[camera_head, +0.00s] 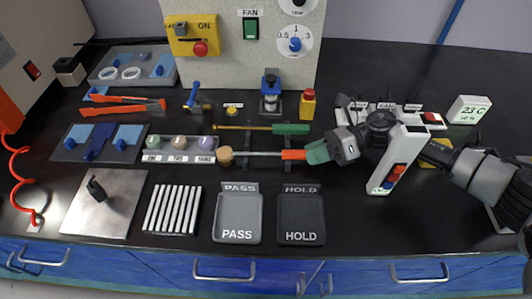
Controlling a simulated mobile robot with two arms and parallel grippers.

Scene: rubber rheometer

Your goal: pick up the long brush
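Two long rod tools lie across a dark rack (278,140) at the middle of the bench. The front one has a round tan head (226,156), a pale shaft and an orange-red handle (293,154). The back one has a thin brass-coloured rod (243,127) and a green handle (290,129). I cannot tell surely from the bristles which is the long brush. My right gripper (316,152) comes in from the right, its tip at the right end of the orange-red handle. Whether its fingers are closed on it is unclear. My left gripper is not in view.
PASS tray (238,237) and HOLD tray (301,237) lie in front. A white handheld device with coloured buttons (400,155) stands right of the rack. A yellow-and-red block (308,103) and a blue-topped stand (270,92) are behind. The front right bench is clear.

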